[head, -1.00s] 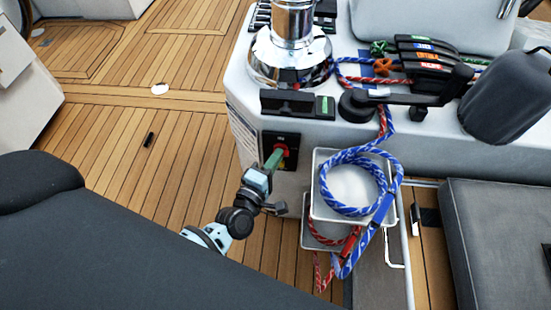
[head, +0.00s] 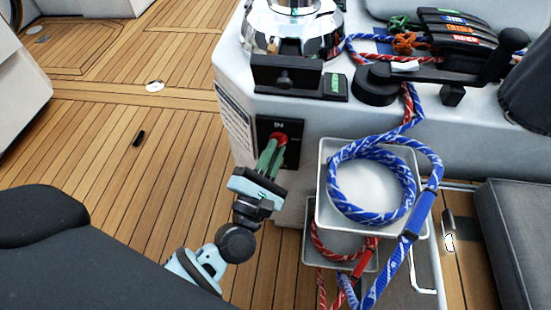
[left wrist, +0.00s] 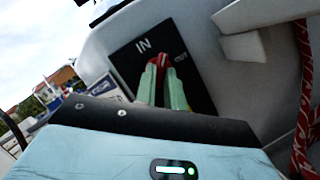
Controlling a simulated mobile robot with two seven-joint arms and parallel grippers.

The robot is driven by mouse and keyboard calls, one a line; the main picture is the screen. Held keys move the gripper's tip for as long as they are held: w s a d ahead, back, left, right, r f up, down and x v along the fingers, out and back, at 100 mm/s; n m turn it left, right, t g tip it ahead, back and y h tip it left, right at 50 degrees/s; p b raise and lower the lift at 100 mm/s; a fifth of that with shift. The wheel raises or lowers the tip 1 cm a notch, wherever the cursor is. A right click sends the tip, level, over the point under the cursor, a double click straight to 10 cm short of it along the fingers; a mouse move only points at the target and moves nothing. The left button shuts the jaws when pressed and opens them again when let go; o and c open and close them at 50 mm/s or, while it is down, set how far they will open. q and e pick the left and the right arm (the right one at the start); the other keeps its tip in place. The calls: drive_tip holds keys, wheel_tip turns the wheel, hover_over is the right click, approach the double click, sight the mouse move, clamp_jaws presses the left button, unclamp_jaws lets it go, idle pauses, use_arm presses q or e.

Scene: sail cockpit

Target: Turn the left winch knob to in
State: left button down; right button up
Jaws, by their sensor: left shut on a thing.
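The left winch knob (head: 280,139) is red and sits on a black panel (head: 292,158) marked IN at its top, on the front of the white console. My left gripper (head: 272,150) has its green fingers shut on the knob. In the left wrist view the red knob (left wrist: 160,60) shows between the two green fingertips (left wrist: 162,70), with the IN label (left wrist: 143,46) above it. The fingers hide part of the knob, so I cannot tell exactly where it points. My right gripper is not in view.
A chrome winch (head: 290,30) stands on the console above the panel. White trays (head: 325,185) with a coiled blue rope (head: 333,190) and a red rope (head: 325,250) hang just right of my gripper. The wooden deck (head: 130,190) to the left is mostly open.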

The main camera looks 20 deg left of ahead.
use_arm(q)
drive_tip(key=shift+d+f+n+y+b, duration=0.1)
drive_tip(key=shift+n+y+b, duration=1.15)
drive_tip(key=shift+n, duration=0.8)
drive_tip(key=shift+d+f+n+y+b, duration=0.1)
drive_tip(key=shift+n+y+b, duration=0.7)
drive_tip(key=shift+n+b, duration=0.95)
drive_tip(key=shift+d+n+y+b, duration=0.1)
drive_tip(key=shift+n+y+b, duration=1)
drive_tip(key=shift+n, duration=1.2)
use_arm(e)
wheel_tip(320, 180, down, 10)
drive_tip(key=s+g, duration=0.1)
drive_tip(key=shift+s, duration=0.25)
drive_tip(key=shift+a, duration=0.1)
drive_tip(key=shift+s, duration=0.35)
use_arm(q)
drive_tip(key=c, duration=1.5)
unclamp_jaws()
drive_tip(key=shift+r, duration=0.1)
